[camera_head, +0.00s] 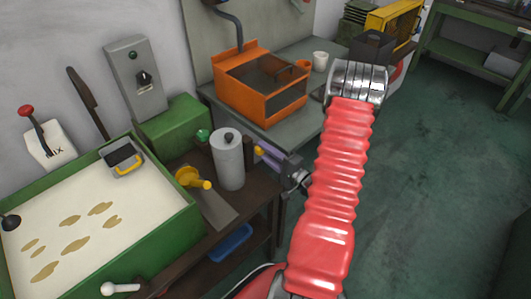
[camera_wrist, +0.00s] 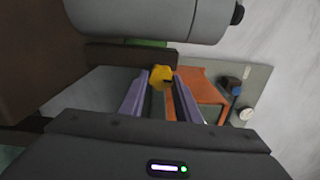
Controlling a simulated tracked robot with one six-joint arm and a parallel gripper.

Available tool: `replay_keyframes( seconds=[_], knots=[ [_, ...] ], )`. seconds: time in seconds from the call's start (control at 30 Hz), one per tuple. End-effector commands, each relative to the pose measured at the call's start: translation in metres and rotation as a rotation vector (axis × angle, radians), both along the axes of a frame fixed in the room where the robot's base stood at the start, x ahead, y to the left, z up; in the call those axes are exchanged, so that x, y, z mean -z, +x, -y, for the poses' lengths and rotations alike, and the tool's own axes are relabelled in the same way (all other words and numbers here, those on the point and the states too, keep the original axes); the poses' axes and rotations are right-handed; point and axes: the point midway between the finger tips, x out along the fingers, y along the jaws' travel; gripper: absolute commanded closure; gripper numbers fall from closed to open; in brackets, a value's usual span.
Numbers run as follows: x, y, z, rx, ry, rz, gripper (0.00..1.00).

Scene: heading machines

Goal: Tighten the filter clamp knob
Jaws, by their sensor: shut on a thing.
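The yellow knob (camera_head: 259,150) sits beside the grey filter cylinder (camera_head: 229,160), at the dark upright part on its right. My gripper (camera_head: 264,153) reaches it from the right with its purple fingers. In the wrist view the yellow knob (camera_wrist: 161,76) lies between the tips of the two purple fingers of my gripper (camera_wrist: 161,79), which are shut on it. The grey cylinder (camera_wrist: 150,18) crosses the top of the wrist view, lying sideways there. The fingers hide part of the knob.
A green-walled tank (camera_head: 165,232) of pale liquid stands at left, with a yellow funnel-like part (camera_head: 188,178) near its right edge. An orange box (camera_head: 245,85) is on the grey bench behind. A blue tray (camera_head: 231,243) lies below. Open floor (camera_head: 440,160) is at right.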

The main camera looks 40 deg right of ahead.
Motion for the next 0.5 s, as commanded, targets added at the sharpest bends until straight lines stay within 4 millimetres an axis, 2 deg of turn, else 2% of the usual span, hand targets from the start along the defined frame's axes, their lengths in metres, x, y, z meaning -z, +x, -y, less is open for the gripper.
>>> replay_keyframes(
  seconds=[0.03,0.5],
  knots=[
    [0.0041,-0.0009,-0.0049,-0.008,-0.012,-0.009,0.92],
    [0.0049,-0.0011,-0.0056,-0.009,-0.069,-0.011,0.92]
  ],
)
